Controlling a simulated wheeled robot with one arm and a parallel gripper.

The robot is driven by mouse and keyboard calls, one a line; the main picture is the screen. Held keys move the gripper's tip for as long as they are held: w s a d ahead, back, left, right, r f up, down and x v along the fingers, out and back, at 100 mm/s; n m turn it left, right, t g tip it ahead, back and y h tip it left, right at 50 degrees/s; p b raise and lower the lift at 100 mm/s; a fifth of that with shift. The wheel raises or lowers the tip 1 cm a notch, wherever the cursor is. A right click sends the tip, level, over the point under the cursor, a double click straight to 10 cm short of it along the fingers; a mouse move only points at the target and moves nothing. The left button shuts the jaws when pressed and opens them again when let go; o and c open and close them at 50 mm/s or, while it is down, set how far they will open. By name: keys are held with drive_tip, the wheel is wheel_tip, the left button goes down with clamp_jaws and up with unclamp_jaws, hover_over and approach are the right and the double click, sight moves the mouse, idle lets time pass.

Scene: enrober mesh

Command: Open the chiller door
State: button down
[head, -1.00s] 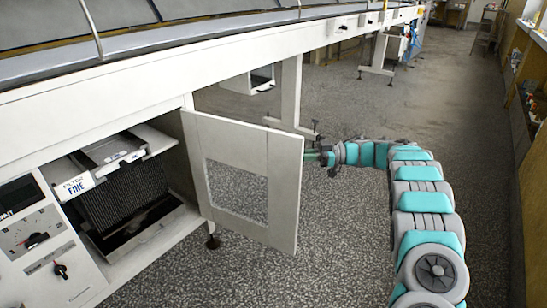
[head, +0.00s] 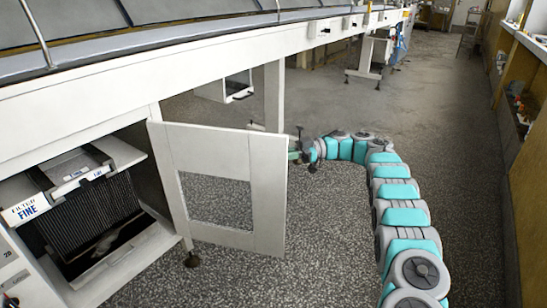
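The chiller door (head: 268,188) is a white panel with a rectangular window opening. It stands swung well out from the white machine, hinged at its left edge, and the compartment behind it is exposed. My gripper (head: 296,155) is at the door's outer right edge, near its upper part. The fingers are small and partly hidden by the door edge, so I cannot tell whether they are shut on a handle. My teal and grey arm reaches from the lower right to the door.
The white machine (head: 180,70) runs along the left and back. Speckled floor is clear in front of the door. A wall with a ledge (head: 520,130) bounds the right side.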

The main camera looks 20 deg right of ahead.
drive_tip(key=shift+a, duration=0.1)
drive_tip(key=c, duration=0.9)
unclamp_jaws()
